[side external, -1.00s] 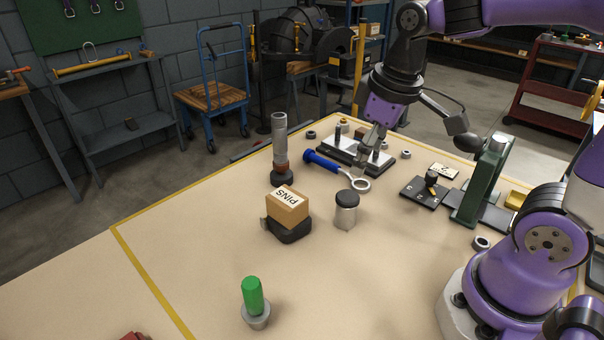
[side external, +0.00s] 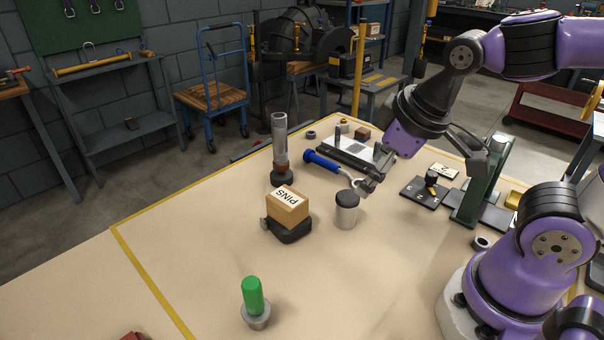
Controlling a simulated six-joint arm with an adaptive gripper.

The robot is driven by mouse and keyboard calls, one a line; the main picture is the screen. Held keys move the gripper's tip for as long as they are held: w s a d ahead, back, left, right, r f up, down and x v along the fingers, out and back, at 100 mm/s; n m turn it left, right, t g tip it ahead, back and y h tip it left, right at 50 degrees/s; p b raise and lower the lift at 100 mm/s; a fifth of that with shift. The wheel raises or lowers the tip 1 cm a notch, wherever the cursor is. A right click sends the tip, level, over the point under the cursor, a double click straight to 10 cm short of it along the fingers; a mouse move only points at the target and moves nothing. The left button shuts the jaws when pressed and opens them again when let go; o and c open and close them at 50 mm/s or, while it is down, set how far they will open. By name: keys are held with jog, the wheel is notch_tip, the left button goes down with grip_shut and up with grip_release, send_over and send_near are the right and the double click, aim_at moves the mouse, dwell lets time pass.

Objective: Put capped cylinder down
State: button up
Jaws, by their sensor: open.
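The capped cylinder (side external: 346,214), a short silver cylinder with a black cap, stands upright on the table near the middle of the view.
The PINS box (side external: 287,205) on a black base stands left of the cylinder. Behind are a tall grey cylinder (side external: 280,143), a blue-handled tool (side external: 320,160) and a metal fixture (side external: 352,151). A green-topped piece (side external: 253,297) stands in front.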

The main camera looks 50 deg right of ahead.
aim_at(348, 210)
jog(key=w+f+n+h, duration=0.1)
jog(key=f+n+h, duration=0.2)
jog(key=n, duration=0.3)
jog(key=f+n+h, duration=0.2)
jog(key=f+n, duration=0.3)
jog(key=n, duration=0.1)
jog(key=w+f+n+h, duration=0.1)
jog(key=f+n+h, duration=0.2)
jog(key=n, duration=0.3)
jog(key=shift+w+a+f+h, duration=0.3)
jog(key=shift+w+a+f, duration=0.1)
jog(key=shift+f, duration=0.2)
jog(key=shift+w+d+n+t+h, duration=0.1)
jog(key=shift+d+n+t+h, duration=0.15)
jog(key=shift+n+t+h, duration=0.45)
jog(key=n, duration=0.1)
jog(key=n+t, duration=0.1)
jog(key=shift+w+d+r+n+t, duration=0.1)
jog(key=shift+w+r+n+t, duration=0.15)
jog(key=shift+n+t, duration=0.15)
jog(key=shift+w+d+h, duration=0.15)
jog(key=shift+d+h, duration=0.05)
jog(key=shift+h, duration=0.1)
jog(key=x, duration=0.7)
jog(key=shift+w, duration=0.1)
grip_shut()
